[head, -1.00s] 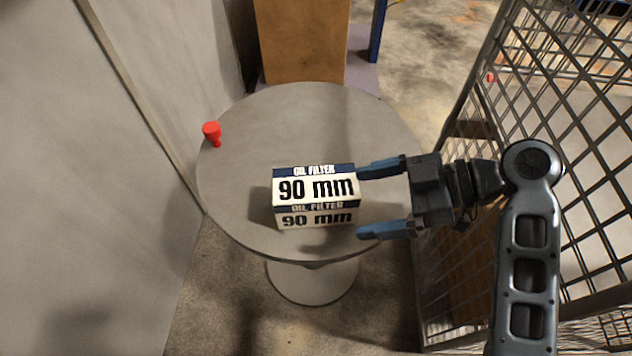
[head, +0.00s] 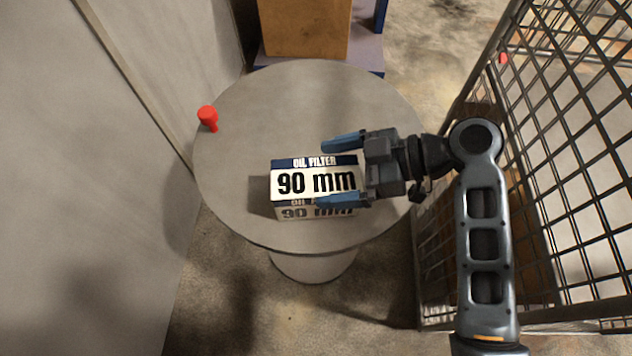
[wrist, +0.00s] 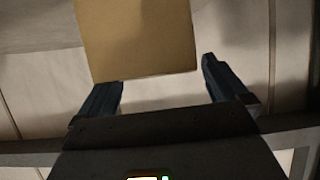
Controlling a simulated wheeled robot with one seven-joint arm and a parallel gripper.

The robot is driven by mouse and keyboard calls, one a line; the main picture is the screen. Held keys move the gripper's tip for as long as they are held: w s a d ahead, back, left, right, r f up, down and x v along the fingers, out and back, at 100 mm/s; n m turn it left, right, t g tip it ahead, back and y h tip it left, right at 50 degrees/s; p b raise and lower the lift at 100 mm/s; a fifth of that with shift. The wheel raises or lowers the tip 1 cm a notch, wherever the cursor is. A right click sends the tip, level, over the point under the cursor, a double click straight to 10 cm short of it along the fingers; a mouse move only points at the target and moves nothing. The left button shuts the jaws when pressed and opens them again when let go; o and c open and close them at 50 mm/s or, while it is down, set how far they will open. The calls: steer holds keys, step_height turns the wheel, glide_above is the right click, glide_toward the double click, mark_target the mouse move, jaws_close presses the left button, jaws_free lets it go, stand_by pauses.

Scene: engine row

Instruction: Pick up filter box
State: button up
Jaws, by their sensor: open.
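The filter box (head: 290,183) is white with dark blue bands and reads "OIL FILTER 90 mm". It sits on the round grey table (head: 235,210). My gripper (head: 342,171) is open at the box's right end, its blue fingers reaching over that end, one toward the far side and one across the near side. The near finger hides part of the lettering. In the wrist view a plain tan box face (wrist: 138,40) shows beyond and between the open fingers (wrist: 165,85). I cannot tell whether either finger touches it.
A small red object (head: 208,118) stands at the table's left edge. A grey wall (head: 90,200) is close on the left. A wire mesh cage (head: 570,170) stands on the right, near my arm. A brown wooden block (head: 305,28) is behind the table.

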steer(key=shift+a+f, duration=0.35)
steer(key=shift+a, duration=0.25)
steer(key=shift+c, duration=0.4)
steer(key=c, duration=1.5)
steer(key=shift+c, duration=0.3)
steer(key=shift+r, duration=0.1)
